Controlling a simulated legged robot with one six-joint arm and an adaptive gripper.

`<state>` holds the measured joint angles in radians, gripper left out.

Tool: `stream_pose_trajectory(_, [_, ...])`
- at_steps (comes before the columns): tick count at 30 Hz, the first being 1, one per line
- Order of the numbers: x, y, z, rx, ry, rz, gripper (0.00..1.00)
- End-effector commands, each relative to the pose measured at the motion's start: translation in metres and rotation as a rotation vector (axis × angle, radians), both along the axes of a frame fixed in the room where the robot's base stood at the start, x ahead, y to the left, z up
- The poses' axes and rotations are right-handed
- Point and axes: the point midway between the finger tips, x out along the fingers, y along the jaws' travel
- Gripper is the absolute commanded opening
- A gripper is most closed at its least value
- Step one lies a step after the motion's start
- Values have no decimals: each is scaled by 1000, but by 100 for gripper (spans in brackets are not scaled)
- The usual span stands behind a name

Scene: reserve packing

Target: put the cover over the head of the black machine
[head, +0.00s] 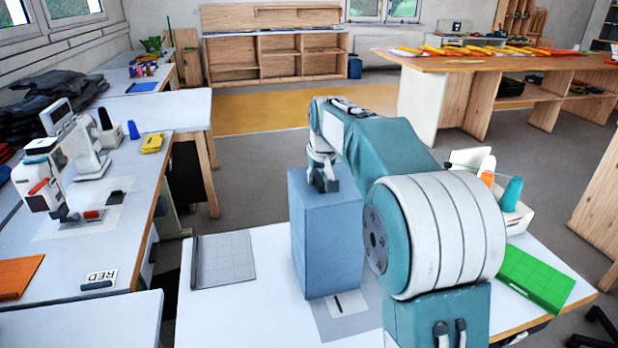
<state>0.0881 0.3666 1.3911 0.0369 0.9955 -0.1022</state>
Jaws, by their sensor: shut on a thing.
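A tall blue box-shaped cover (327,240) stands upright near the middle of the front white table. My gripper (323,185) is at the top of the cover, pointing down, and is shut on it. The cover's lower edge is close over a grey mat (335,318); I cannot tell whether it touches the table. No black machine head shows; the cover and my arm hide what is inside or behind. A white machine part (515,215) with orange and teal spools shows to the right, partly hidden behind my arm.
A grey gridded board (224,259) lies left of the cover, and a green mat (536,278) lies at the right. A gap separates the left and front tables.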

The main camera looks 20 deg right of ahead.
Motion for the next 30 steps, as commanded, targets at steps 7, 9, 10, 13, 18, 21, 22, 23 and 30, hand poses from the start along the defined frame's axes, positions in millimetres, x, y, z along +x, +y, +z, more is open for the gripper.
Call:
stream_pose_trajectory(7, [0,-4,1,0,-2,-1,0])
stream_pose_trajectory(9, [0,-4,1,0,-2,-1,0])
stream_pose_trajectory(10, [0,-4,1,0,-2,-1,0])
stream_pose_trajectory(13, [0,-4,1,0,-2,-1,56])
stream_pose_trajectory(18, [0,-3,0,0,-1,-1,65])
stream_pose_trajectory(21, [0,-3,0,0,0,-1,65])
stream_pose_trajectory(22, [0,-3,0,0,0,-1,65])
stream_pose_trajectory(23, [0,-3,-1,0,2,-1,65])
stream_pose_trajectory(30, [-6,-3,17,0,-2,-1,65])
